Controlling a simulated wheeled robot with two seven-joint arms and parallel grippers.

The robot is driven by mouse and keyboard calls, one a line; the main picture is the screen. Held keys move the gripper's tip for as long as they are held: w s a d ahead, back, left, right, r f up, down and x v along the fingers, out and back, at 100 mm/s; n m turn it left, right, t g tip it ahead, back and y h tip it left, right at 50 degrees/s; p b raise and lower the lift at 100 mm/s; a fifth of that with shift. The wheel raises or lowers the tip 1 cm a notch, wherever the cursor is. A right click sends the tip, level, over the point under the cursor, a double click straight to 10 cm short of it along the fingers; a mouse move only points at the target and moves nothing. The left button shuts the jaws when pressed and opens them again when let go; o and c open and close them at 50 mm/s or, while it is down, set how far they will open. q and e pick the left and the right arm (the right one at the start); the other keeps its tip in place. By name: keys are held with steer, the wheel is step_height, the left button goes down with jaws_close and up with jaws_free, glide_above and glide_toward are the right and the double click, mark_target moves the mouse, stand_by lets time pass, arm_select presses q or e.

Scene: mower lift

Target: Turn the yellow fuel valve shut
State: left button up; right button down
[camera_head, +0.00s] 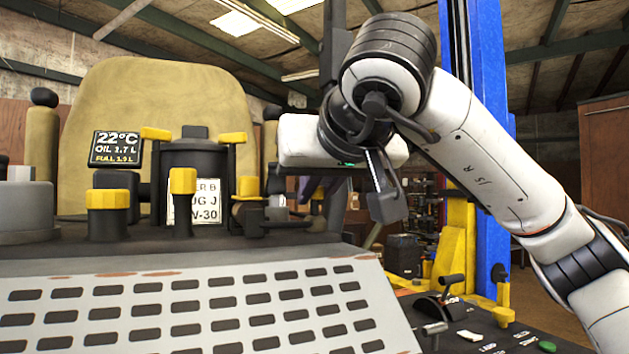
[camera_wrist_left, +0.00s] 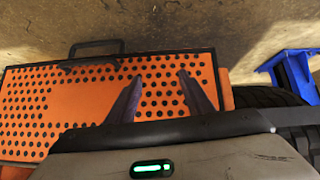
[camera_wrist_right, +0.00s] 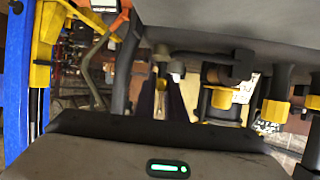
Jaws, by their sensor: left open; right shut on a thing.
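My right gripper (camera_head: 316,188) reaches in beside the right end of the dark engine block, its fingers partly hidden behind it in the head view. My left gripper is outside the head view. In the left wrist view its fingers (camera_wrist_left: 160,85) are apart and empty, over an orange perforated panel (camera_wrist_left: 62,105).
Yellow-capped fittings (camera_head: 108,200) stand on the engine deck behind a white slotted grille (camera_head: 190,300). A display (camera_head: 115,148) and tan seat (camera_head: 150,90) are behind. A control panel (camera_head: 480,335) with levers is at lower right, a blue lift post (camera_head: 488,130) beyond.

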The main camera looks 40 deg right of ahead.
steer(key=shift+r+m+h+p, duration=0.35)
steer(key=shift+m+h+p, duration=0.05)
steer(key=shift+h+p, duration=0.1)
steer(key=shift+m+g+h+p, duration=0.7)
steer(key=shift+m+h+p, duration=0.2)
steer(key=shift+p, duration=0.05)
steer(key=shift+r+m+g+h+p, duration=0.1)
steer(key=shift+m+g+h+p, duration=0.2)
steer(key=shift+m+h+p, duration=0.1)
steer(key=shift+m+g+h+p, duration=0.8)
steer(key=shift+m, duration=0.1)
steer(key=m+g+h+p, duration=0.1)
steer(key=m+g, duration=0.1)
steer(key=shift+m+g+h+p, duration=0.3)
steer(key=shift+m+h, duration=0.1)
steer(key=shift+f+m+g+h, duration=0.3)
steer(key=shift+m+g+h, duration=0.2)
steer(key=shift+m+g, duration=0.6)
steer(key=shift+f+m+g, duration=0.1)
steer(key=shift+m+g, duration=0.6)
steer(key=shift+g, duration=0.2)
steer(key=shift+f+g, duration=0.1)
steer(key=shift+g, duration=0.2)
